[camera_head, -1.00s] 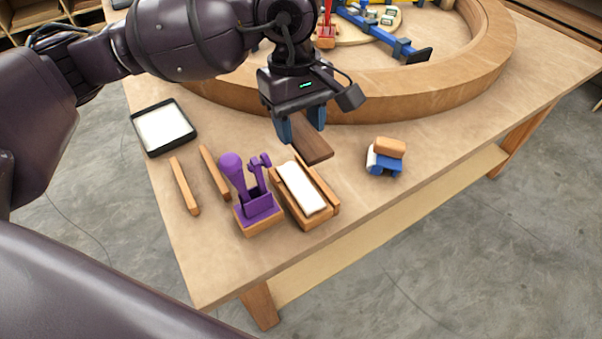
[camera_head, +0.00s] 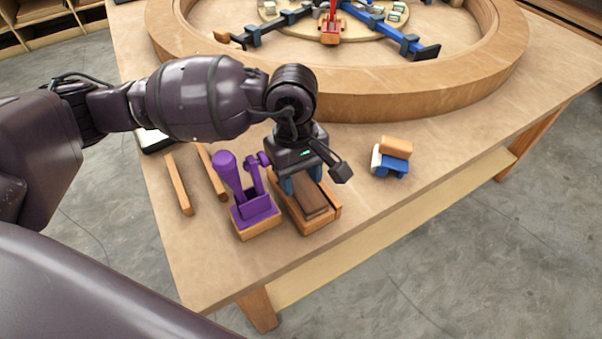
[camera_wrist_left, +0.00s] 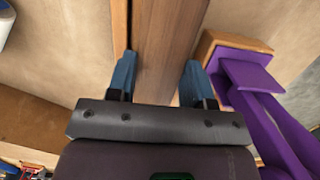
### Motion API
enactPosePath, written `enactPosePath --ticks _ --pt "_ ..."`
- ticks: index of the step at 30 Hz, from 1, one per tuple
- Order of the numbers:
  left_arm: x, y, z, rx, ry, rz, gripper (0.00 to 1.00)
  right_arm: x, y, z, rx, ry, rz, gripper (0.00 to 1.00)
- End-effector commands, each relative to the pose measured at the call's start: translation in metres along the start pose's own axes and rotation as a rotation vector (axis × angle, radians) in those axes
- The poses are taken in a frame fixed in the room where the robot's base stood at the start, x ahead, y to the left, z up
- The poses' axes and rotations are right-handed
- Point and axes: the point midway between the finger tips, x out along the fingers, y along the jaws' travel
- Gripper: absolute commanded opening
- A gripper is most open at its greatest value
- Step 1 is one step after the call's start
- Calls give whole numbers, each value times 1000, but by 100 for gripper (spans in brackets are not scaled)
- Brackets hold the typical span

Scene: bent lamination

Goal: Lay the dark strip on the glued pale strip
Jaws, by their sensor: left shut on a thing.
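The dark strip (camera_head: 312,197) lies lengthwise inside the wooden holder (camera_head: 322,225), over the place of the white-topped pale strip, which it now hides. I cannot tell whether the two strips touch. My left gripper (camera_head: 302,182) is above the holder's far part, its blue fingers shut on the far end of the dark strip. In the left wrist view, the dark strip (camera_wrist_left: 165,45) runs between the two blue fingertips (camera_wrist_left: 158,78), beside the holder's wall (camera_wrist_left: 121,25). My right gripper is not in view.
A purple tool stand (camera_head: 256,208) on a wooden block is close left of the holder. Two wooden sticks (camera_head: 179,185) and a partly hidden tray (camera_head: 157,146) lie farther left. A blue-and-white item with a wooden block (camera_head: 393,157) sits right. A large wooden ring (camera_head: 400,100) stands behind.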

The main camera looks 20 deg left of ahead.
Motion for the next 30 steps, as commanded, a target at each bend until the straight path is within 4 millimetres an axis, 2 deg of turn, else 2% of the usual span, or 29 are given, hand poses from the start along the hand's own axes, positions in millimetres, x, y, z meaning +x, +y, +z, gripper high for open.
enactPosePath --ticks 8,19,20,24,30 --pt "0 0 0 0 1 2 24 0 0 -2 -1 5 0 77" --pt "11 0 -2 0 -1 -2 24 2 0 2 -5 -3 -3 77" --pt "11 0 -2 -1 -1 -2 52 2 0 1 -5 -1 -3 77" --pt "12 0 -1 -1 -2 -4 72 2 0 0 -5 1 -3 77" --pt "14 0 -2 -2 -4 -4 72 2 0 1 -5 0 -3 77"
